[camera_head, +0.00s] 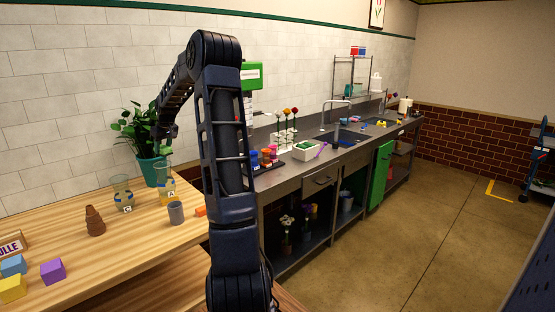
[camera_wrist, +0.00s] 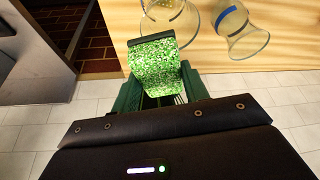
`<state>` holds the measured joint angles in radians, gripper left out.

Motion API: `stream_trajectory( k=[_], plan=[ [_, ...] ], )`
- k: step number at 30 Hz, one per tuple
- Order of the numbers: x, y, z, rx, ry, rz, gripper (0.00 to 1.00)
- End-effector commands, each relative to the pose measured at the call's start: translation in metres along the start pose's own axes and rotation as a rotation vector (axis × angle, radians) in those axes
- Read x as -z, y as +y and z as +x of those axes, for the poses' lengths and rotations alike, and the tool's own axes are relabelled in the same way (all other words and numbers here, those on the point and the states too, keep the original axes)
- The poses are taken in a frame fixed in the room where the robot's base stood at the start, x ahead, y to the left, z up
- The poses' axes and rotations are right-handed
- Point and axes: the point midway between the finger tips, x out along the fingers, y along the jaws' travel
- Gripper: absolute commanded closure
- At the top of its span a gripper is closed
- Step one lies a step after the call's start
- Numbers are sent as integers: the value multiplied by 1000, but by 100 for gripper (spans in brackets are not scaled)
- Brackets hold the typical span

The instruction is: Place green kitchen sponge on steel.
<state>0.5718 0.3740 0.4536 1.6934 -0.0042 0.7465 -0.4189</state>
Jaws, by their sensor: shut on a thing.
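A green speckled sponge (camera_wrist: 153,65) shows large in the wrist view, with a dark strip along its far edge. My gripper (camera_wrist: 160,88) is shut on it, with a teal finger on each side. In the head view my arm bends over toward the tiled wall; its end is near the potted plant, and the sponge cannot be made out there. The steel counter (camera_head: 283,184) runs along the wall to the right of the wooden table. A grey metal surface (camera_wrist: 28,55) at the left of the wrist view may be part of it.
The wooden table (camera_head: 150,235) holds glass beakers (camera_head: 122,195), a grey cup (camera_head: 176,213), a brown stacked cone (camera_head: 95,222) and coloured blocks (camera_head: 53,271). A potted plant (camera_head: 152,170) stands at its back. Flowers, a white tray (camera_head: 306,151) and a sink (camera_head: 338,139) occupy the counter.

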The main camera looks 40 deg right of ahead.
Motion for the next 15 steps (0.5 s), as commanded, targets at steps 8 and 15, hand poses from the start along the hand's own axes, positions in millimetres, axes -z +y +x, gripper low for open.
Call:
stream_trajectory(
  k=[8, 15],
  plan=[
    [-14, 62, -5, 80, 0, -182, 77],
    [-35, 127, -14, 164, 1, -385, 77]
  ],
)
